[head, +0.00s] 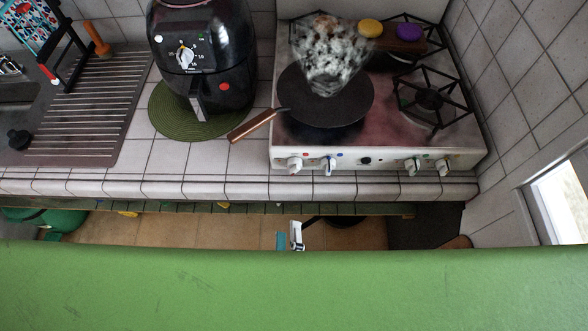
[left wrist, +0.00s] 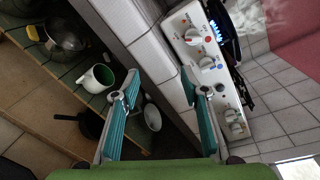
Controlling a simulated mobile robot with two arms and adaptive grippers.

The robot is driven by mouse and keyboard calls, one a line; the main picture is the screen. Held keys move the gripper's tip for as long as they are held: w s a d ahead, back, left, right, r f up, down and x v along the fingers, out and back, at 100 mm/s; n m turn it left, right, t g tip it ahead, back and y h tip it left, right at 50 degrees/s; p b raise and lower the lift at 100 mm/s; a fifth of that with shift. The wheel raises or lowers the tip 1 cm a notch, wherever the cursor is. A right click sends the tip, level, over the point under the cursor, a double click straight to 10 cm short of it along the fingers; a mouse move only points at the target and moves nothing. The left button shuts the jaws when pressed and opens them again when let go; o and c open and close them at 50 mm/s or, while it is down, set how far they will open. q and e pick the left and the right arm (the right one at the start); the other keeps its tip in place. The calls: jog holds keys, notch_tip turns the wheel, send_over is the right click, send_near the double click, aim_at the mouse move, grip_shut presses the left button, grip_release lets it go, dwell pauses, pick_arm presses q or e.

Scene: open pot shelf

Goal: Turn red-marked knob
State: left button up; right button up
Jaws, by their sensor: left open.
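The stove's white front panel (head: 380,160) carries several white knobs with small coloured marks. My left gripper (head: 291,237) is mostly hidden by the green foreground, below the counter edge. In the left wrist view its teal fingers (left wrist: 162,92) are apart and empty, not touching a knob. My right gripper is not in view.
A dark pan (head: 350,108) with a brown handle (head: 252,126) steams on the stove; the handle sticks out left. A black air fryer (head: 205,60) stands on a green mat (head: 160,112). Under the counter, a shelf holds a white-and-green pot (left wrist: 97,77) and other cookware.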

pick_arm(q)
jog(key=t, duration=0.1)
send_near(294, 172)
jog(key=w+p, duration=0.5)
jog(key=w, duration=0.3)
jog(key=shift+p, duration=0.3)
jog(key=shift+w+f, duration=0.1)
jog(key=shift+w, duration=0.55)
jog(key=c, duration=1.1)
